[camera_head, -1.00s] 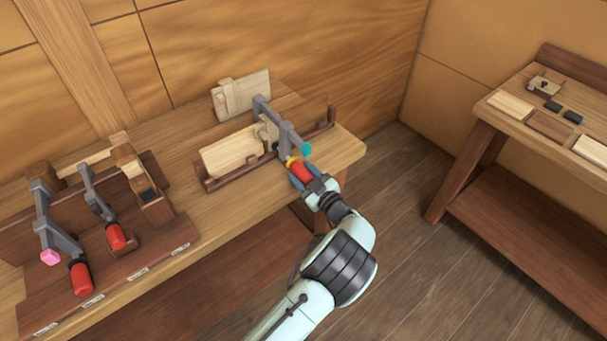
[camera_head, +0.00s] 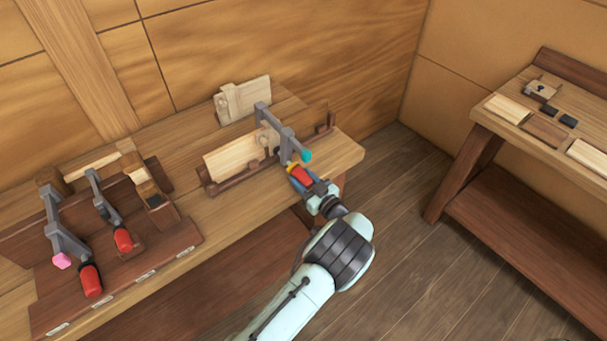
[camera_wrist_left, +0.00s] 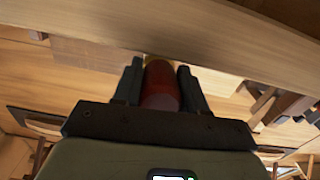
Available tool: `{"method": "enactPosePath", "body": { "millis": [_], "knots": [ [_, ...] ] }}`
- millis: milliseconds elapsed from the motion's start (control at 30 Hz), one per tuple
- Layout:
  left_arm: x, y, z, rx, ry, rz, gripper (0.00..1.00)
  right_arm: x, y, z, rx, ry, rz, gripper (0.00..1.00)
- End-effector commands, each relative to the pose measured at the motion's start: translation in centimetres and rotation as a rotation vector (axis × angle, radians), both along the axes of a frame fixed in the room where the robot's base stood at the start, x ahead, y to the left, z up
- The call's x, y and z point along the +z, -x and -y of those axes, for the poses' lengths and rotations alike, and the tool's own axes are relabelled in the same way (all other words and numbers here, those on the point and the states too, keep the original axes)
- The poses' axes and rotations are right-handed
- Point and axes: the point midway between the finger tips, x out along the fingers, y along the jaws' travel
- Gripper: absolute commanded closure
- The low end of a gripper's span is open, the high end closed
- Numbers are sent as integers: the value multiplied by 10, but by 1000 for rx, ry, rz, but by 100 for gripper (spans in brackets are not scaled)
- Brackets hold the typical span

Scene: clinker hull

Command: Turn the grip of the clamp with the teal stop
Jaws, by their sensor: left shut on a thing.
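The clamp with the teal stop (camera_head: 306,156) sits at the right end of the workbench, its grey bar (camera_head: 286,143) across a wooden fixture holding a pale board (camera_head: 233,153). Its red grip (camera_head: 301,176), with a yellow collar, points toward me at the bench's front edge. My left gripper (camera_head: 304,181) is shut on this red grip. In the left wrist view the grip (camera_wrist_left: 161,85) stands between both fingers, which hide its sides. My right gripper is not in view.
A dark rack (camera_head: 150,262) at the left holds two more clamps with red grips (camera_head: 91,280), one with a pink stop (camera_head: 62,261). A pale board with a block (camera_head: 243,98) stands behind. A second table (camera_head: 478,118) with small parts is at the right.

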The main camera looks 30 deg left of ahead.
Motion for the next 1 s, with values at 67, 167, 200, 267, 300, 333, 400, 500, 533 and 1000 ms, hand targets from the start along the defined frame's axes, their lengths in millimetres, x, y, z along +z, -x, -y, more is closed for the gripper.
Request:
{"method": "enactPosePath", "body": {
  "millis": [67,167,200,267,300,333,400,500,533,1000],
  "knots": [
    [3,-1,0,6,-19,-49,89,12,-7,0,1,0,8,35],
    [3,-1,0,12,-42,-107,89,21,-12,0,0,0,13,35],
    [3,-1,0,14,-50,-126,89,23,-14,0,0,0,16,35],
    [3,-1,0,17,-63,-154,89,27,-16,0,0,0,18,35],
    [2,0,0,19,-69,-170,89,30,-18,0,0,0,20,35],
    [2,0,0,20,-73,-182,89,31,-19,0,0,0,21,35],
    [1,0,0,22,-82,-202,89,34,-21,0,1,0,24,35],
    [0,0,0,24,-91,-224,89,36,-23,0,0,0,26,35],
    [0,0,0,25,-92,-228,89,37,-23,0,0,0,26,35],
    [-1,1,0,25,-96,-240,52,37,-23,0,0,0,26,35]
  ]
}}
